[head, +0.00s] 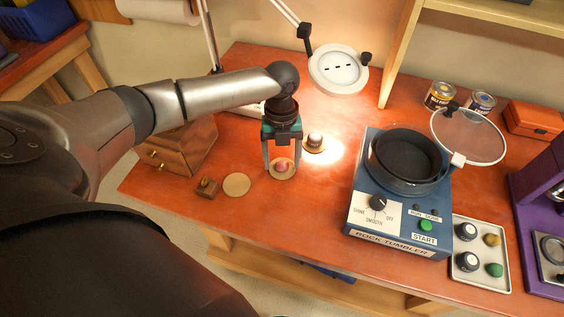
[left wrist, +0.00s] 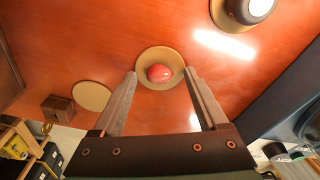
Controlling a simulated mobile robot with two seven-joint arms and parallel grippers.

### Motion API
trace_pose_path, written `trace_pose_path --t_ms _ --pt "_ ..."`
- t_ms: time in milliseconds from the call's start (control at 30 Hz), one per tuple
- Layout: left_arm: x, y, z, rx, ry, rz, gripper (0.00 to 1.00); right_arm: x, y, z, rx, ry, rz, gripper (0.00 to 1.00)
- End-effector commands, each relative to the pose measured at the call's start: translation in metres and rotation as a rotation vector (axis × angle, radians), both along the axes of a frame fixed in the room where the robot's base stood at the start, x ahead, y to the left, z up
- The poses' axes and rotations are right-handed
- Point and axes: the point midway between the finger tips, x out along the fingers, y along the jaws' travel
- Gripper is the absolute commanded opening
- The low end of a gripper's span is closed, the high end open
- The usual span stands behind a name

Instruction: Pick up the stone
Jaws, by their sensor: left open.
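A pinkish-red rounded stone (head: 282,164) rests on a round tan coaster (head: 283,175) on the orange-brown workbench. In the left wrist view the stone (left wrist: 159,73) lies in the middle of its coaster (left wrist: 146,57). My left gripper (head: 281,168) points down over the stone, its two fingers apart, one on each side of it. In the left wrist view the fingertips of the left gripper (left wrist: 160,76) flank the coaster; I cannot tell whether they touch it. My right gripper is not in view.
An empty coaster (head: 236,185) and a small wooden block (head: 207,188) lie to the left, near a wooden drawer box (head: 176,148). A capped object (head: 315,140) stands on another coaster behind.

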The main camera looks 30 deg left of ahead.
Motion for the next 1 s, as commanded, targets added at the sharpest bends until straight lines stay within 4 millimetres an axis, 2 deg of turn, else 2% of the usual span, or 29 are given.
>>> trace_pose_path --t_ms 167,800,1000 --pt "-0.0001 0.0 0.0003 0.0 0.0 0.0 0.74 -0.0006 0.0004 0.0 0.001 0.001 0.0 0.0" --pt "0.0 0.0001 0.0007 0.0 0.0 0.001 0.02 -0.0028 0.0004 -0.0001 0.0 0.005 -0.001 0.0" --pt "0.0001 0.0002 0.0008 0.0 0.0 0.001 0.0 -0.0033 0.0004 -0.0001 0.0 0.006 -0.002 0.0"
